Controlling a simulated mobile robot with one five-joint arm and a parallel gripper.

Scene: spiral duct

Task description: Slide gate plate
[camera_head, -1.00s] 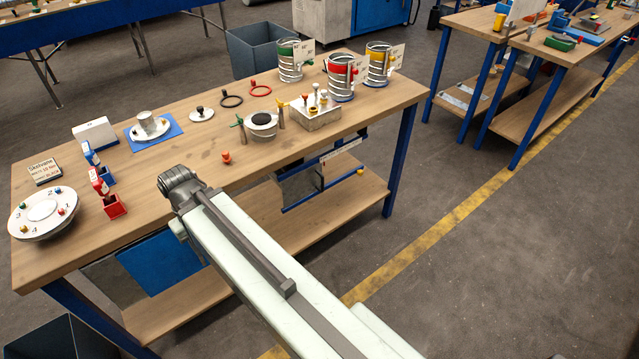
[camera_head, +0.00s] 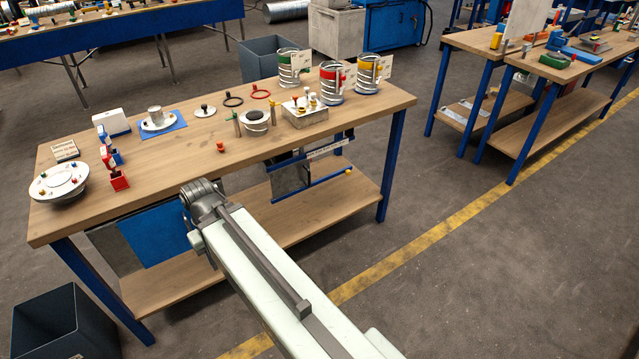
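A grey plate (camera_head: 291,178) hangs under the right part of the workbench's front edge, beside blue rails (camera_head: 318,188) and below a small white label strip (camera_head: 327,148). It may be the gate plate, but I cannot tell for sure. My pale arm reaches up from the bottom of the picture and ends in view at a grey joint in front of the bench's front edge. My gripper does not show; the joint and arm hide whatever lies beyond.
The wooden workbench (camera_head: 180,160) carries coiled duct pieces (camera_head: 332,84), a silver block with knobs (camera_head: 306,112), a round numbered dial (camera_head: 58,180) and small red parts. A dark bin (camera_head: 65,325) stands at lower left. Open floor lies right, crossed by a yellow line (camera_head: 400,258).

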